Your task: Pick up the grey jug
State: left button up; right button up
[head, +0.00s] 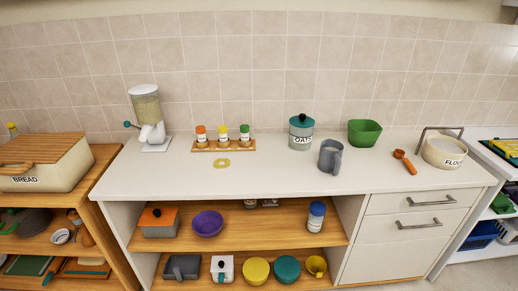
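The grey jug (330,157) stands upright on the white countertop (260,178), right of centre in the head view. Neither of my grippers shows in this view.
A green bowl (364,132) stands behind the jug to the right. An orange scoop (404,161) and a flour container (443,150) are further right. A spice rack (223,145) and a dispenser (147,118) are left. The counter's front middle is clear.

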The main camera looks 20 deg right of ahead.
aim_at(332, 161)
jog(key=u, duration=0.35)
jog(key=i, duration=1.4)
jog(key=z, duration=0.55)
